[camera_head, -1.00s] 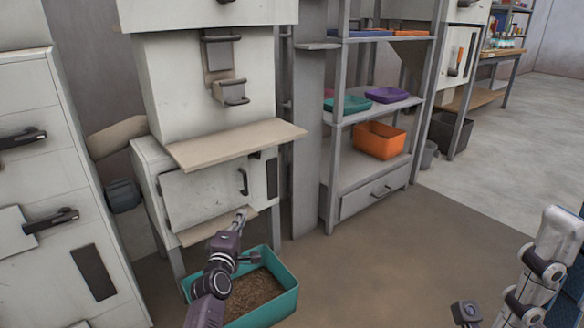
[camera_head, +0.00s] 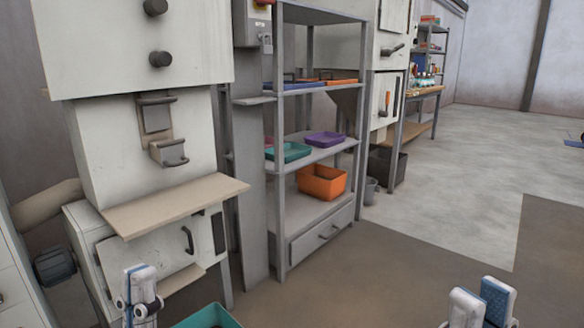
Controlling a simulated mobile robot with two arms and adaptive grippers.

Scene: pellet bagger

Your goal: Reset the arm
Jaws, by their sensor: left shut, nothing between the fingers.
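My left gripper (camera_head: 141,292) is at the lower left, in front of the pellet bagger (camera_head: 150,150). Its fingers point up, are shut and hold nothing. My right gripper (camera_head: 482,303) is at the bottom right over the bare floor. Its two fingers point up and stand apart with nothing between them. Most of both arms is below the picture edge. A teal bin (camera_head: 212,317) shows only its upper part at the bottom edge, to the right of my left gripper.
The bagger's beige shelf (camera_head: 175,207) juts out behind my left gripper. A grey rack (camera_head: 283,190) holds an orange bin (camera_head: 322,182), a teal tray (camera_head: 288,152) and a purple tray (camera_head: 325,139). Open floor (camera_head: 400,265) lies in the middle and right.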

